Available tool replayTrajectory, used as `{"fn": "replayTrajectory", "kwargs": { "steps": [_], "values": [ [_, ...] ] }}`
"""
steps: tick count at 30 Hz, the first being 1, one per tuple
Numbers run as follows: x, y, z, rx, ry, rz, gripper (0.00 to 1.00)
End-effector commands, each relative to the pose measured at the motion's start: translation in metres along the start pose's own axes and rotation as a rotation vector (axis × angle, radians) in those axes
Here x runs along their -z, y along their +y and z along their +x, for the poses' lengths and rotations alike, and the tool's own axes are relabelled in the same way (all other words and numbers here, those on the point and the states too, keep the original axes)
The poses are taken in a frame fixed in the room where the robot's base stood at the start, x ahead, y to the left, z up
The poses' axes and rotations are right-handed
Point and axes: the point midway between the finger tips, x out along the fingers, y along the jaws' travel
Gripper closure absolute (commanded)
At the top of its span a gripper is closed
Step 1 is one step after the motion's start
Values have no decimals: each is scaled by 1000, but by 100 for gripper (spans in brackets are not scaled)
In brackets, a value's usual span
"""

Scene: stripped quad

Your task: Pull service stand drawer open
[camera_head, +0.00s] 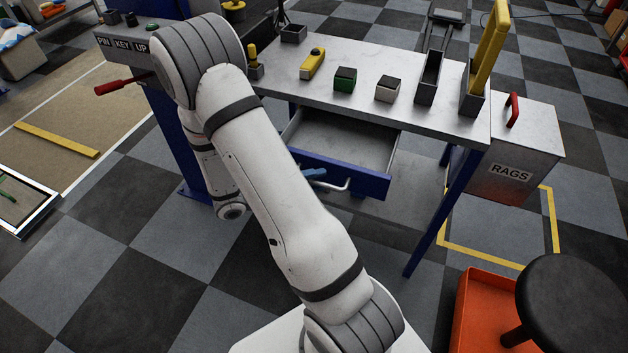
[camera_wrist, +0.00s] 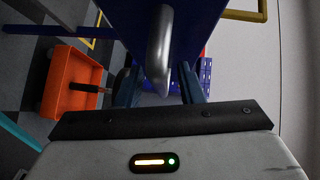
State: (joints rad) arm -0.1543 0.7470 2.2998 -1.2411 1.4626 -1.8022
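The service stand drawer (camera_head: 352,141) stands pulled out below the grey worktop, its empty inside showing. It has a blue front (camera_head: 368,183) and a silver bar handle (camera_head: 338,187). In the wrist view the handle (camera_wrist: 159,50) stands out from the blue drawer front (camera_wrist: 195,25). My gripper (camera_head: 314,174) is at the left part of the handle in the head view, mostly hidden behind my arm. In the wrist view, my gripper's two blue fingers (camera_wrist: 160,86) are either side of the handle, with narrow gaps seeming to show, so it looks open around it.
The worktop (camera_head: 440,103) holds a yellow tool (camera_head: 312,64), a green block (camera_head: 345,80) and several holders. A RAGS bin (camera_head: 515,155) stands right of the stand. An orange tray (camera_head: 478,310) and black stool (camera_head: 575,300) are at front right.

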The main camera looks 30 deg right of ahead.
Motion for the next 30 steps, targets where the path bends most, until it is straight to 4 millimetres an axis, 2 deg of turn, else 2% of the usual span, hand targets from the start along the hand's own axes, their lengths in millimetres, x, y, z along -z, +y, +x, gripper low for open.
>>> {"fn": "replayTrajectory", "kwargs": {
  "steps": [4, 7, 15, 19, 30],
  "values": [
    [0, 0, -2, 0, -1, 1, 66],
    [-1, -1, -11, 1, -5, 1, 66],
    [-1, 0, -57, 0, -4, 1, 66],
    [-1, 0, -72, 1, -3, 0, 66],
    [0, 0, -78, 0, 0, 0, 66]
  ]
}}
